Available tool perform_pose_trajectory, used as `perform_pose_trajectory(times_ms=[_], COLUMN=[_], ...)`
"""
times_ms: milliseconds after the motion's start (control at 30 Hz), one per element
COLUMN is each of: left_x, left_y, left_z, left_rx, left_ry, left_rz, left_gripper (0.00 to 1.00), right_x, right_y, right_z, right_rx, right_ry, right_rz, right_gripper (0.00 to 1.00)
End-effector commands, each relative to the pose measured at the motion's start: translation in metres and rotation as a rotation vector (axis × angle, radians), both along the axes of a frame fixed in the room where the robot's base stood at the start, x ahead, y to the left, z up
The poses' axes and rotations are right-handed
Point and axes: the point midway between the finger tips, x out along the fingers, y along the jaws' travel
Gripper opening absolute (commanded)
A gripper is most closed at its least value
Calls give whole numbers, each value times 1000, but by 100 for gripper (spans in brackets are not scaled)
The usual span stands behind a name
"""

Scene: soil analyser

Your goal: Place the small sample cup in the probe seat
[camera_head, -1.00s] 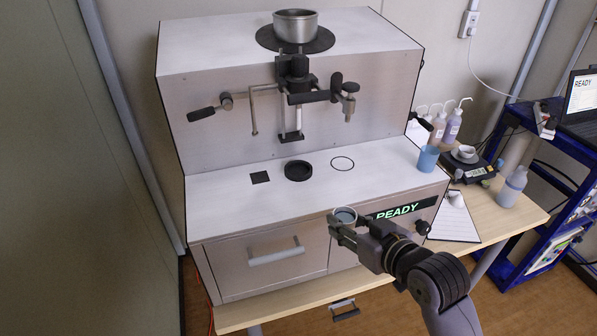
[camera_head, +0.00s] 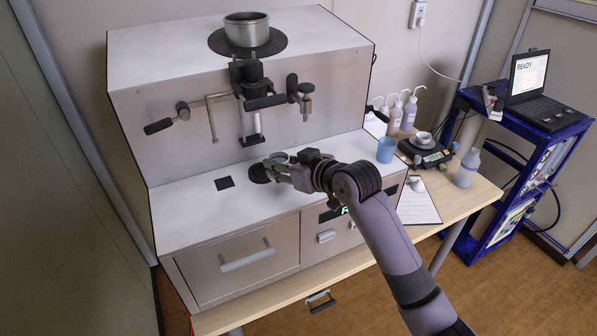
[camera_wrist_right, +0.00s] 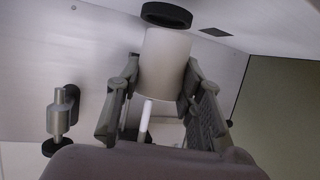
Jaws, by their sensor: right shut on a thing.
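The small sample cup (camera_head: 279,157) is a light metal cylinder, held in my right gripper (camera_head: 277,168) over the analyser's white deck. In the right wrist view, the cup (camera_wrist_right: 166,62) sits between the two fingers of my right gripper (camera_wrist_right: 165,78), which are shut on its sides. A black ring on the deck, which looks like the probe seat (camera_head: 258,174), is partly hidden by the gripper. It shows just past the cup in the right wrist view (camera_wrist_right: 167,14). The cup appears apart from the ring; its exact height is unclear. My left gripper is not in view.
The probe head (camera_head: 250,110) and a lever (camera_head: 160,126) hang from the analyser's front, behind the gripper. A black square (camera_head: 224,183) marks the deck to the left. A blue cup (camera_head: 386,150) stands to the right.

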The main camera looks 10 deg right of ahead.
Motion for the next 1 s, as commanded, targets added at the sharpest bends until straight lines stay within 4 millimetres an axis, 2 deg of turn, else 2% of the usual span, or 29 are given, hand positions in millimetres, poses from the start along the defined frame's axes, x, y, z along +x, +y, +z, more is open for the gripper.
perform_pose_trajectory(times_ms=[200,400,567,800,1000], left_x=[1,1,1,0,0], left_y=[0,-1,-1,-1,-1], left_z=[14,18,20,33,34], left_rx=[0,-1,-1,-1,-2], left_ry=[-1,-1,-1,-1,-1], left_rz=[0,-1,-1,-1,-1], left_gripper=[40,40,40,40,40], right_x=[38,60,65,65,65], right_y=[26,39,43,43,43], right_z=[3,1,-1,-26,-35], right_rx=[1,1,-1,0,0], right_ry=[2,1,-1,4,-1], right_rz=[1,0,0,-1,-1], right_gripper=[1,1,1,1,1])
